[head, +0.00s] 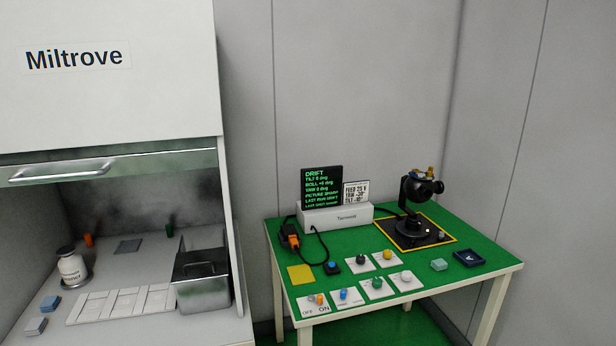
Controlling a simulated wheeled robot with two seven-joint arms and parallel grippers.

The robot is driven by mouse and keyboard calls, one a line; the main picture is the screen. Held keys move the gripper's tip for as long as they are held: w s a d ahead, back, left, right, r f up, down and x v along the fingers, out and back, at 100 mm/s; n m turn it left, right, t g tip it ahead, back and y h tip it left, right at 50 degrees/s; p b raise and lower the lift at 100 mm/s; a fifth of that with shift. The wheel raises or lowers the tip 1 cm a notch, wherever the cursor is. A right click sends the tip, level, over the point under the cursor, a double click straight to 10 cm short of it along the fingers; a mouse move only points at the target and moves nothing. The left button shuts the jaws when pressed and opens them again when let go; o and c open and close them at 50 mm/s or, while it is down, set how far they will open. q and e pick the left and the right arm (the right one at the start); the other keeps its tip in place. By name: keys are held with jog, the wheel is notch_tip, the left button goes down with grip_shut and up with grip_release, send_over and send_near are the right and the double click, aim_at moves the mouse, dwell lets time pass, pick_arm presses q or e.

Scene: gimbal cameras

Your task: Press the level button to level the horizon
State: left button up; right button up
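A black gimbal camera (417,190) stands on a dark yellow-edged plate (400,240) on the green table (470,290). Behind the controls, a screen (322,186) shows green text headed DRIFT, with a roll line that seems to read +5 deg. It sits on a white box (335,218) marked Tarnwell. In front are a blue button (332,266) on a dark base, dark green knobs (376,284), a yellow knob (387,255), a white round control (405,276) and a blue lever (344,295). I cannot read which is the level button. Neither gripper shows.
An OFF/ON switch plate (314,303) lies at the table's front left. A yellow square (300,274), an orange cabled device (290,238), a pale green block (439,264) and a dark blue tray (469,258) lie around. At left, a Miltrove cabinet (110,85) holds a metal bin (203,292).

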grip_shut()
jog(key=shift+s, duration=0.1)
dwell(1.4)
